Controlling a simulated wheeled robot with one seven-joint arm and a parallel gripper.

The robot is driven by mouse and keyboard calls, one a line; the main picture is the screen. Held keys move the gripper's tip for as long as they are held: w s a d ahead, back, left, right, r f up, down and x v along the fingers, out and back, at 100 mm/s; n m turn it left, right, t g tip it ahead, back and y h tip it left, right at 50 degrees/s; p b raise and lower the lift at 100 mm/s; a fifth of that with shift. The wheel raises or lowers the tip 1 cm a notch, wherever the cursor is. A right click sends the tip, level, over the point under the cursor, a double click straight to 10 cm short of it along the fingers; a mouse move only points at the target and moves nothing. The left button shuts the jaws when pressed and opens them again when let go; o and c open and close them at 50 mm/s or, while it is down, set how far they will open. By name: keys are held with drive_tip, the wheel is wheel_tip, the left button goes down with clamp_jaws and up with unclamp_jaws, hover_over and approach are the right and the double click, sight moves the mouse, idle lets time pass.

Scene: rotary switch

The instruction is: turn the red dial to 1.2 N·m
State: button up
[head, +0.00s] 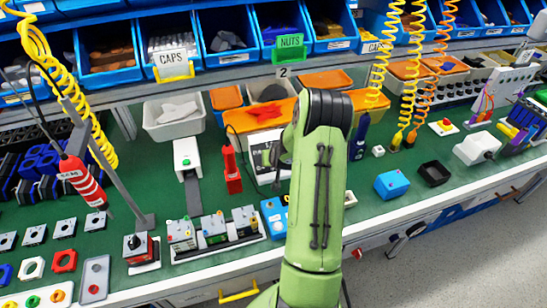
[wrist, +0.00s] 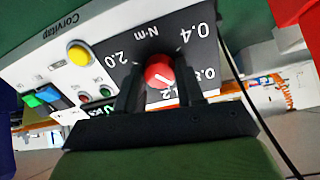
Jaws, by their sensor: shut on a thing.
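The red dial (wrist: 158,70) sits on a dark panel face (wrist: 185,28) in the wrist view, which shows the panel upside down. White marks 0.4, 0.8, 2.0 and N·m are legible around it; the 1.2 mark is partly covered by my gripper. A short white line on the dial slants toward the lower right, to the side of the 0.8 and 1.2 marks; its exact reading is unclear. My gripper (wrist: 160,77) is shut on the dial, one finger on each side. In the head view my green arm hides the dial and gripper.
Beside the dial are a yellow button (wrist: 80,53) and small green and blue parts. In the head view a red-and-grey device (head: 137,250) stands front left, a blue box (head: 392,185) right. Blue bins (head: 230,36) line the back; yellow coiled hoses (head: 380,70) hang down.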

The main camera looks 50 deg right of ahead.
drive_tip(key=m+b, duration=0.2)
drive_tip(key=m, duration=0.2)
drive_tip(key=shift+w+m, duration=0.1)
drive_tip(key=shift+m, duration=0.3)
drive_tip(key=shift+r+m+b, duration=0.1)
drive_tip(key=shift+m+b, duration=0.4)
drive_tip(key=shift+m, duration=1.5)
drive_tip(key=shift+d, duration=0.1)
drive_tip(key=o, duration=1)
drive_tip(key=shift+o, duration=0.2)
drive_tip(key=p+v, duration=0.2)
drive_tip(key=v, duration=1.4)
drive_tip(key=shift+w+d+r, duration=0.15)
drive_tip(key=shift+d+r, duration=0.05)
drive_tip(key=shift+d, duration=0.05)
